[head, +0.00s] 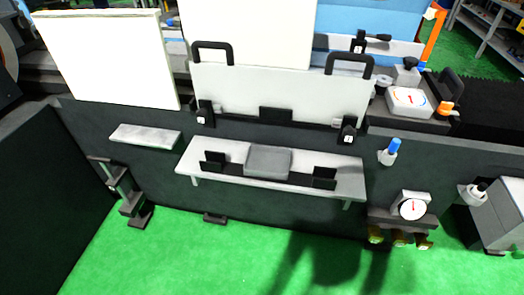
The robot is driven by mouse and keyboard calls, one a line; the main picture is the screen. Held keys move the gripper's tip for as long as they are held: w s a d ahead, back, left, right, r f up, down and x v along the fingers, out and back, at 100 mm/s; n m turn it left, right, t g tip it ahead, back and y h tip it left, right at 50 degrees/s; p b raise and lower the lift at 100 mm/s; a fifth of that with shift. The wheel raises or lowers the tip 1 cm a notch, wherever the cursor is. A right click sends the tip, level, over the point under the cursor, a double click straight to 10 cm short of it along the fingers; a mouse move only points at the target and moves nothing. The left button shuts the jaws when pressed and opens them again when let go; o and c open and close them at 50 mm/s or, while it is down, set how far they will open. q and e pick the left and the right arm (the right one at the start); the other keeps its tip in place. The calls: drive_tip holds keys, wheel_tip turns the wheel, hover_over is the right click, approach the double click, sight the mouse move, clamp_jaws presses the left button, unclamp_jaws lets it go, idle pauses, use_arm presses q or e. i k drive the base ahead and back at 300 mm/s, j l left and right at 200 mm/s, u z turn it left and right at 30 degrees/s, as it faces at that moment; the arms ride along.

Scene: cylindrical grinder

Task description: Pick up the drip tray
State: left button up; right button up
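A grey, shallow, rounded block (268,161) looks most like the drip tray, though I cannot tell for certain. It sits near the middle of a long pale shelf (345,182) on the front of the dark machine. A black upright piece (213,160) stands to its left on the shelf and another black upright piece (324,179) to its right. Neither of my grippers shows in the head view, and nothing is seen touching the block.
A pale panel with two black handles (280,97) stands above and behind the shelf. A smaller grey ledge (145,136) is at left. A dial gauge (411,208) and brass fittings are at lower right. Green floor (160,255) in front is clear, with a dark shadow.

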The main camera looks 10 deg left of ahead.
sight(270, 162)
drive_tip(key=i+l+u, duration=0.25)
drive_tip(key=i, duration=0.25)
drive_tip(key=i+l+u, duration=0.2)
drive_tip(key=i, duration=0.3)
